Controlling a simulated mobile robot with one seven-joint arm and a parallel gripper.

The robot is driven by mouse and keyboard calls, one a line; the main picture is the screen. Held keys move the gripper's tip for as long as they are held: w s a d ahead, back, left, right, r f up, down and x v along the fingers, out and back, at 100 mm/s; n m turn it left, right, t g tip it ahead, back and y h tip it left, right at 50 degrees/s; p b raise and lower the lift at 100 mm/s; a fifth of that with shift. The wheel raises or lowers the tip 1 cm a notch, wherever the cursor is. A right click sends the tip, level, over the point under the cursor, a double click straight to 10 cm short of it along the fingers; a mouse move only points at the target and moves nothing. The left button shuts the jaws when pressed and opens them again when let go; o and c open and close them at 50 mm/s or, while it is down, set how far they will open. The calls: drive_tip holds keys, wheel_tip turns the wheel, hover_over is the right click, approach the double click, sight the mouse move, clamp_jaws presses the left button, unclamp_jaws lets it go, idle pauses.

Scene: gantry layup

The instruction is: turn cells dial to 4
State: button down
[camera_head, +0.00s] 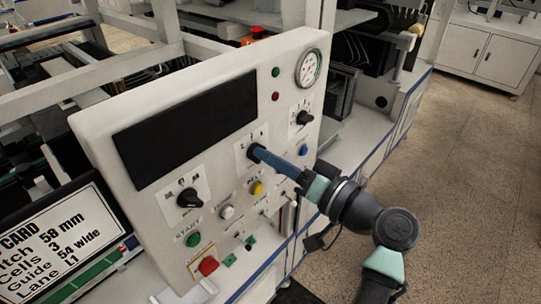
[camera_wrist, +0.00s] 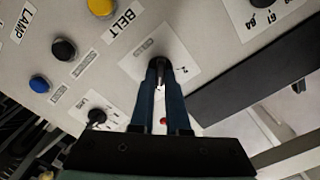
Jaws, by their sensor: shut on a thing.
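A white control panel (camera_head: 90,135) carries three black dials. My gripper (camera_head: 256,151) reaches in from the right with its blue fingers shut on the middle dial (camera_wrist: 160,47). The fingers hide most of that dial in the head view. In the wrist view, my gripper (camera_wrist: 161,68) closes around the knob, with a white label plate behind it. The name on that plate is too blurred to read, and I cannot tell where the dial points. Another dial (camera_head: 188,198) sits lower left, and a third dial (camera_head: 303,118) sits upper right.
A card (camera_head: 65,240) at the left reads Cells 3. A dark screen (camera_head: 185,143) lies left of the held dial. A yellow button (camera_head: 256,188), a blue button (camera_head: 303,151), a green button (camera_head: 193,240) and a red button (camera_head: 208,265) are nearby. Open floor lies right.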

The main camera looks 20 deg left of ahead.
idle(0.5)
drive_tip(key=c, duration=0.9)
unclamp_jaws()
drive_tip(key=b+v, duration=0.4)
drive_tip(key=v, duration=0.9)
